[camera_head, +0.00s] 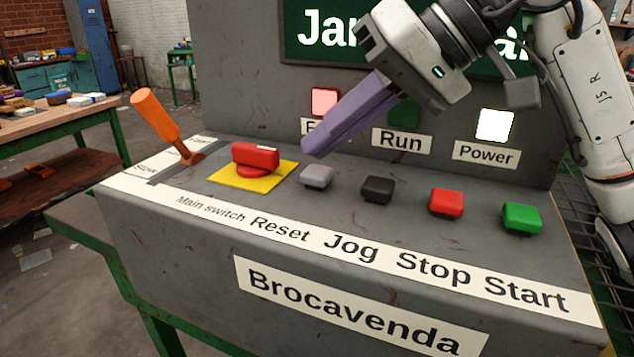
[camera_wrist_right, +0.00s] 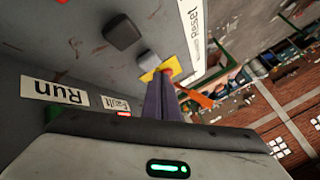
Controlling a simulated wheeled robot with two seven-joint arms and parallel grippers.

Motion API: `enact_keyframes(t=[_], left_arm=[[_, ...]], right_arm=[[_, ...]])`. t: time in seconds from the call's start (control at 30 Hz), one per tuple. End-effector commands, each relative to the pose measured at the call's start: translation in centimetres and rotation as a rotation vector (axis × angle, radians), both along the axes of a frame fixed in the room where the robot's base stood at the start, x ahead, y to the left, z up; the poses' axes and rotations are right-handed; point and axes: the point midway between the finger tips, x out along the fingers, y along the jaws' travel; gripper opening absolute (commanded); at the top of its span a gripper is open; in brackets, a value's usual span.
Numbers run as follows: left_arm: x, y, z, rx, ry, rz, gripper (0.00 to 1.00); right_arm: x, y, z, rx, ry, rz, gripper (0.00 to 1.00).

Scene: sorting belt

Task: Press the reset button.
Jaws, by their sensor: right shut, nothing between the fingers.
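The grey reset button (camera_head: 317,175) sits on the sloped panel, above the printed word Reset (camera_head: 281,229) and between the main switch and the black button. It also shows in the wrist view (camera_wrist_right: 148,61). My right gripper (camera_head: 309,149) comes in from the upper right, its purple fingers shut and empty and pointing down to the left. Its tips appear just above and behind the grey button; I see no contact. The fingers also show in the wrist view (camera_wrist_right: 160,84). My left gripper is not in view.
A red main switch (camera_head: 256,156) on a yellow plate and an orange lever (camera_head: 156,116) stand left of the button. Black jog (camera_head: 377,189), red stop (camera_head: 446,202) and green start (camera_head: 522,217) buttons lie right. Red (camera_head: 324,101) and white (camera_head: 495,125) lamps glow behind.

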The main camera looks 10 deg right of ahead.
Motion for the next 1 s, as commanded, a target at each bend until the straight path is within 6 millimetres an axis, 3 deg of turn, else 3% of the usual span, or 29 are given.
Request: enact_keyframes(t=[1.0], left_arm=[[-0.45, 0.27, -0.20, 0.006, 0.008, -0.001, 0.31]], right_arm=[[0.00, 0.00, 0.02, 0.000, 0.001, 0.001, 0.00]])
